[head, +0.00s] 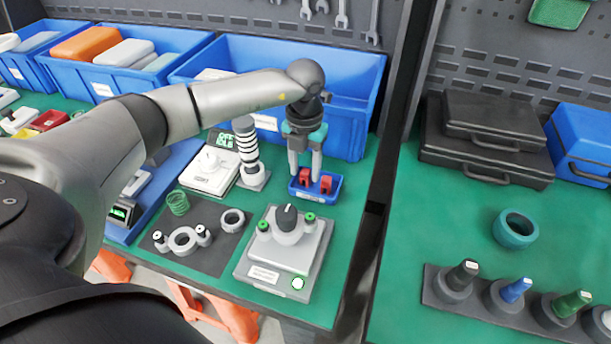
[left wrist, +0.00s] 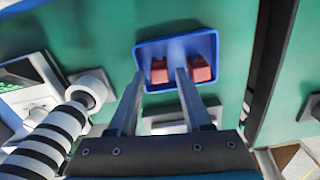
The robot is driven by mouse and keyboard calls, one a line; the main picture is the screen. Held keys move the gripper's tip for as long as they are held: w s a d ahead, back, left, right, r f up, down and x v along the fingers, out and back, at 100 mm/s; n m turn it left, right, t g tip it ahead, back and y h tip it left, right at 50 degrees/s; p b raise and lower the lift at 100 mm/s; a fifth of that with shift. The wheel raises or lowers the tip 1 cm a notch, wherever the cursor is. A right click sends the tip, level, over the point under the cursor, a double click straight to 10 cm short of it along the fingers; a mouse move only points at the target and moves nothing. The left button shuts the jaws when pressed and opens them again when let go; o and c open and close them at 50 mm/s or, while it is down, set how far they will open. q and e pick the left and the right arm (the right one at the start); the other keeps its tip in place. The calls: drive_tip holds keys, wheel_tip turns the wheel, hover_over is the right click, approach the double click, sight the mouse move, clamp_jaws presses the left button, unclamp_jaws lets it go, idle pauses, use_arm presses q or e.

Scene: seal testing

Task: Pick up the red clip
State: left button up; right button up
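Two red clips stand in a small blue tray (head: 314,196) on the green bench. In the left wrist view one red clip (left wrist: 159,73) shows between my fingertips, and the other red clip (left wrist: 201,70) is right of the right finger. In the head view the left red clip (head: 305,179) and the right red clip (head: 327,184) show beside the fingers. My left gripper (head: 304,172) points down over the tray, open, with its fingers apart. Whether the fingertips touch a clip I cannot tell. My right gripper is not in view.
A black-and-white striped cylinder (head: 247,148) stands just left of the gripper. A large blue bin (head: 345,135) is behind the tray. A grey test device with a black knob (head: 285,250) stands in front. A dark gap separates the bench from the right-hand table.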

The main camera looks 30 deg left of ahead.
use_arm(q)
clamp_jaws()
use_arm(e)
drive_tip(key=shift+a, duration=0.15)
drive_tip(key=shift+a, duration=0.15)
use_arm(q)
drive_tip(key=shift+r, duration=0.1)
